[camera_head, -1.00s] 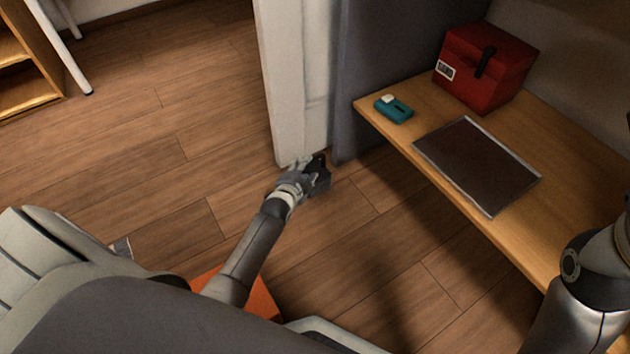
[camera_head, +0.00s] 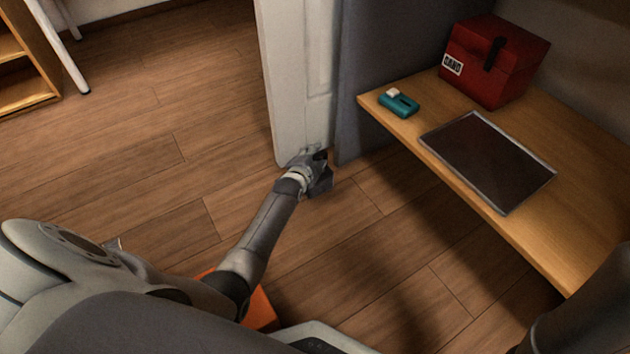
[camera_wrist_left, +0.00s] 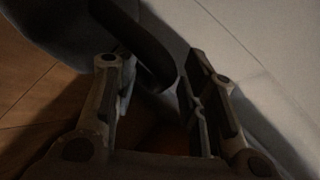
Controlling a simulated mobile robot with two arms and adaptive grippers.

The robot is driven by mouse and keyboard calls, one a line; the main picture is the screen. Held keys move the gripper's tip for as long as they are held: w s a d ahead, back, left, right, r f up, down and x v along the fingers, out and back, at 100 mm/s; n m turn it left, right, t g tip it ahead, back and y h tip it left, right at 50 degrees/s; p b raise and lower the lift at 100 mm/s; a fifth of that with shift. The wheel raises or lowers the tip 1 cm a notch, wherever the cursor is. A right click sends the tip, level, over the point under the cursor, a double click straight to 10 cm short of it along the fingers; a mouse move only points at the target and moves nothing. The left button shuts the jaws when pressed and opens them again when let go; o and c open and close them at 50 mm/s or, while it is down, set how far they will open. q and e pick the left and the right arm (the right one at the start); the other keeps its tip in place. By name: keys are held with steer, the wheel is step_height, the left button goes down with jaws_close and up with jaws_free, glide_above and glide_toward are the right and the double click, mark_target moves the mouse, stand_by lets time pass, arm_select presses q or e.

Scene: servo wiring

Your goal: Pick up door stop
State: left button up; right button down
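My left gripper (camera_head: 316,172) is low, at the bottom edge of the white door (camera_head: 298,85), just above the wooden floor. In the left wrist view the two fingers of the left gripper (camera_wrist_left: 155,82) stand apart. A dark curved piece (camera_wrist_left: 152,42) lies just beyond and between the fingertips, beside a grey rounded shape; it may be the door stop, but the picture is too dark to be sure. I cannot tell if the fingers touch it. No door stop shows clearly in the head view. My right gripper is out of view.
A wooden desk (camera_head: 580,232) at the right holds a red box (camera_head: 497,62), a teal object (camera_head: 399,104) and a dark framed panel (camera_head: 488,158). A dark grey partition (camera_head: 395,50) stands behind the door. Open floor (camera_head: 130,130) lies at the left.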

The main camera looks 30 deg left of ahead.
arm_select(q)
jaws_close()
stand_by(0.3)
stand_by(0.3)
